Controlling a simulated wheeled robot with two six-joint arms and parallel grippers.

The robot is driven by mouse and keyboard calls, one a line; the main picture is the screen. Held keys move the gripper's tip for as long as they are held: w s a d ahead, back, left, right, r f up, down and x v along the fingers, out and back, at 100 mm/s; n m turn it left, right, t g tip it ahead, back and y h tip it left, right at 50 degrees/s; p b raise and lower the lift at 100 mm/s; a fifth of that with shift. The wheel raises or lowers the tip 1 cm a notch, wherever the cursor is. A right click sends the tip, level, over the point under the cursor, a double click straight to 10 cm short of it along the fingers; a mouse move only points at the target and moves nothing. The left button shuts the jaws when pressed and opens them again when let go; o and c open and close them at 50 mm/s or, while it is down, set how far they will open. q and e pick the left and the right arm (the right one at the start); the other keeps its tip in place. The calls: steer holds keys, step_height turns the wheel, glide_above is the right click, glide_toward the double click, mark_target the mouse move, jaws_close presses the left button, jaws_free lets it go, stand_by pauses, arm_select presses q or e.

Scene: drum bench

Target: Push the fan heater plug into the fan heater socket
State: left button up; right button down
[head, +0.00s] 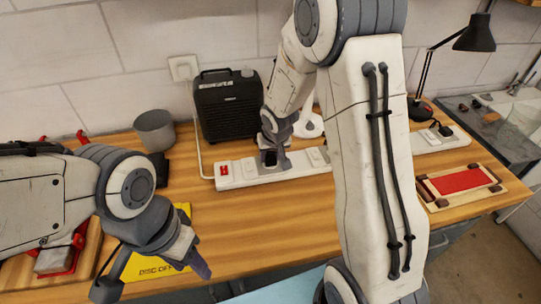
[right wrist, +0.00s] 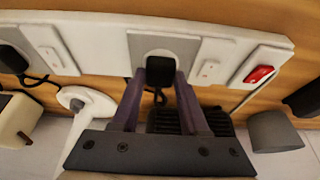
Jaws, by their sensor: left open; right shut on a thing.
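The fan heater (head: 228,104) is a black box with a grille at the back of the bench. Its black plug (right wrist: 157,58) is between the fingers of my right gripper (right wrist: 158,80), which is shut on it. The plug is at the grey-faced socket (right wrist: 184,50) of the white power strip (head: 245,175); I cannot tell how deep it sits. In the head view my right gripper (head: 274,160) is over the strip, near the red switch (head: 223,170), and partly hides the plug. My left gripper (head: 192,258) is open and empty over the bench front.
A second black plug (right wrist: 12,58) is in another socket of the strip. A grey pot (head: 155,131) stands left of the heater. A yellow sheet (head: 140,268) lies under my left gripper. A red-topped tray (head: 462,182) and a black lamp (head: 474,38) are at right.

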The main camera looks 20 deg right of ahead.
steer(key=shift+f, duration=0.2)
steer(key=shift+c, duration=1.7)
jaws_free()
steer(key=shift+r, duration=0.1)
steer(key=shift+s+r, duration=0.1)
steer(key=shift+r, duration=0.2)
steer(key=p+v, duration=0.1)
steer(key=v, duration=0.8)
steer(key=shift+s+r, duration=0.2)
steer(key=shift+r, duration=0.15)
steer(key=shift+f, duration=0.15)
